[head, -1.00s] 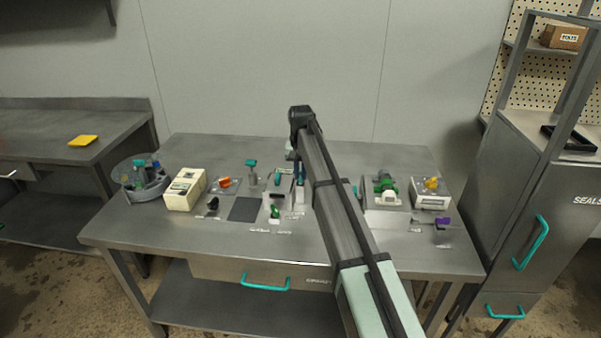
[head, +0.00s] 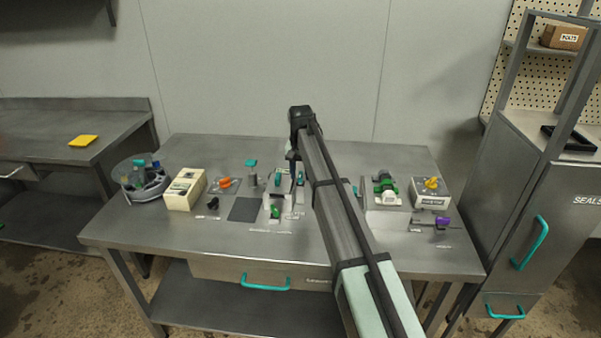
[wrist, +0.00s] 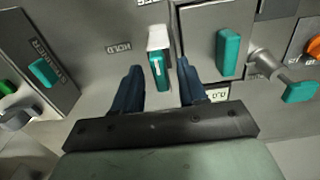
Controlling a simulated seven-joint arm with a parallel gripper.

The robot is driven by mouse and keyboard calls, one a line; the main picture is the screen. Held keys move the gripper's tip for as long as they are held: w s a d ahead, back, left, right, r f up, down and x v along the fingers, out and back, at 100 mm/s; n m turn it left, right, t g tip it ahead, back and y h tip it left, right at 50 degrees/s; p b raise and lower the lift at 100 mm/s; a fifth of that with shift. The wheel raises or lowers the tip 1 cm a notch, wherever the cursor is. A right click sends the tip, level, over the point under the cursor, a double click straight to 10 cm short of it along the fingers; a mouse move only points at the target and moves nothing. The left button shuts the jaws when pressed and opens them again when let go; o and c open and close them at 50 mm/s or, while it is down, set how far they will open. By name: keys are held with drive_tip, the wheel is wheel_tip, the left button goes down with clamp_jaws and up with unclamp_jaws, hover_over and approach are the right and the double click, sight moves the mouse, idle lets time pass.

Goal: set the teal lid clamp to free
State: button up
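In the wrist view a teal lever (wrist: 158,72) on a pale block stands between the two dark blue fingers of my gripper (wrist: 160,88). The fingers are apart, one on each side of the lever, with a gap showing on both sides. A HOLD label (wrist: 119,48) is on the grey plate left of the lever. Another label (wrist: 217,93) is partly hidden by the right finger. I cannot read a name that marks this lever as the lid clamp. In the head view my arm hides part of this area.
A second teal handle (wrist: 228,52) stands close right of the fingers, with a teal-ended knob (wrist: 300,92) beyond it. A teal rocker (wrist: 43,72) is at the left. In the head view a cream box (head: 185,188) and a round caddy (head: 142,184) stand at the table's left.

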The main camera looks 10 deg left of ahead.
sight(301, 174)
drive_tip(key=shift+r, duration=0.1)
wheel_tip(301, 174, up, 14)
idle(0.7)
drive_tip(key=shift+f, duration=0.2)
